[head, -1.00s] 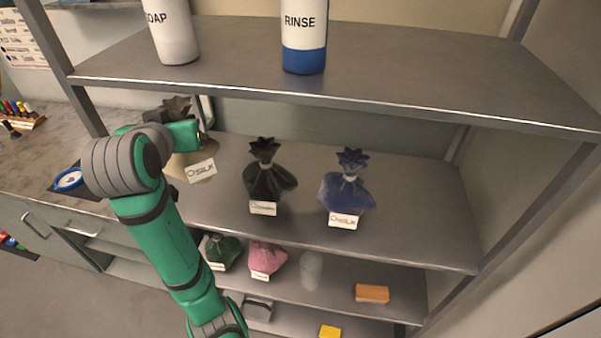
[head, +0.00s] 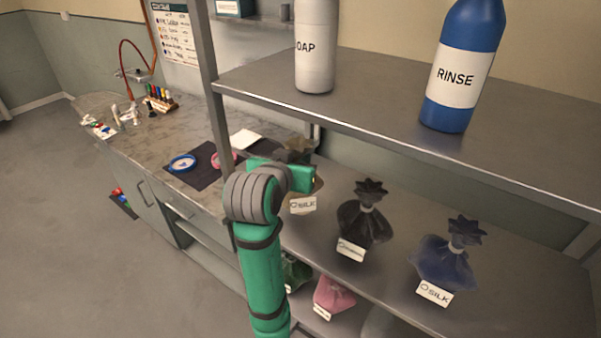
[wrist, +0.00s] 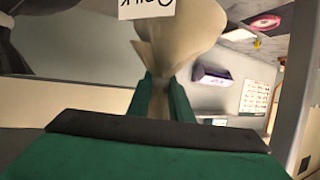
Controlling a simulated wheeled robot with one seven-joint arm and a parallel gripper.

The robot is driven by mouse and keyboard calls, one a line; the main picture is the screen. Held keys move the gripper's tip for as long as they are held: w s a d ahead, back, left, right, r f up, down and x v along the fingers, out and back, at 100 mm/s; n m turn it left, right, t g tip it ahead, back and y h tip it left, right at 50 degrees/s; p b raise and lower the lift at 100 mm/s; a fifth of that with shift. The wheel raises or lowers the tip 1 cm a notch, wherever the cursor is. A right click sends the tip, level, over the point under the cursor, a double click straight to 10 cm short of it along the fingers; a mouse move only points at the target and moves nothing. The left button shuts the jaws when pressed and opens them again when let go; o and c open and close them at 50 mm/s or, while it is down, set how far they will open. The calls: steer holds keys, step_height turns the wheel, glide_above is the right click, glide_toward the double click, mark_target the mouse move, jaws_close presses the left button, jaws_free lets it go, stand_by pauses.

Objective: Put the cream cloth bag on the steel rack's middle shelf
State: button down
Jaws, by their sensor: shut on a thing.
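The cream cloth bag (head: 319,186) is at the left end of the steel rack's middle shelf (head: 395,272), with a white SILK tag on its front. My gripper (head: 300,177) is shut on its neck and hides part of it in the head view. In the wrist view the bag (wrist: 195,25) appears upside down, its gathered neck between the green fingers of my gripper (wrist: 160,98). I cannot tell whether its base touches the shelf.
A black bag (head: 362,222) and a blue bag (head: 443,262) stand to the right on the same shelf. A rack post (head: 207,80) rises at the left. SOAP and RINSE bottles stand above; a pink bag (head: 333,294) and a green bag sit below. A counter lies left.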

steer(key=f, duration=0.3)
steer(key=shift+s+a+f, duration=0.1)
steer(key=shift+a+f, duration=0.05)
steer(key=shift+a, duration=0.1)
steer(key=shift+d+f, duration=0.1)
steer(key=shift+f, duration=0.25)
steer(key=c, duration=1.6)
jaws_free()
